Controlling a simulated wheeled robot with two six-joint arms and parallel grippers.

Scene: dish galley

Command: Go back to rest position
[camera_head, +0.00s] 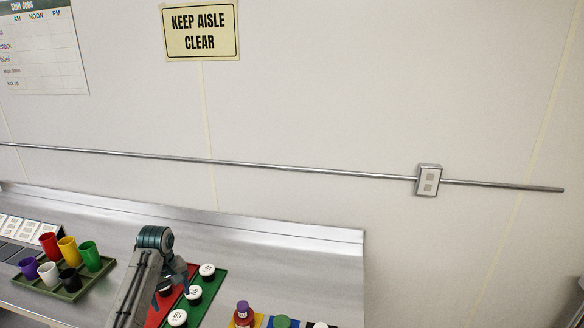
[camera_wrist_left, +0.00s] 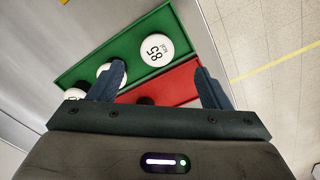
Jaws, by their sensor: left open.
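My left gripper (camera_head: 178,274) is low over the counter, by a red tray (camera_head: 153,318) and a green tray (camera_head: 212,297). In the wrist view its two fingers stand apart (camera_wrist_left: 162,84), with nothing held between them. Beyond the fingers lie the green tray (camera_wrist_left: 125,42), the red tray (camera_wrist_left: 181,82) and a white-topped jar marked 85 (camera_wrist_left: 157,49). My arm hides part of the red tray in the head view. My right gripper is not in view.
A dark green tray (camera_head: 72,293) with several coloured cups is at left. A purple-topped jar (camera_head: 242,311) stands at the front right. The steel counter (camera_head: 300,262) is bare at the back right, below a wall rail (camera_head: 300,172).

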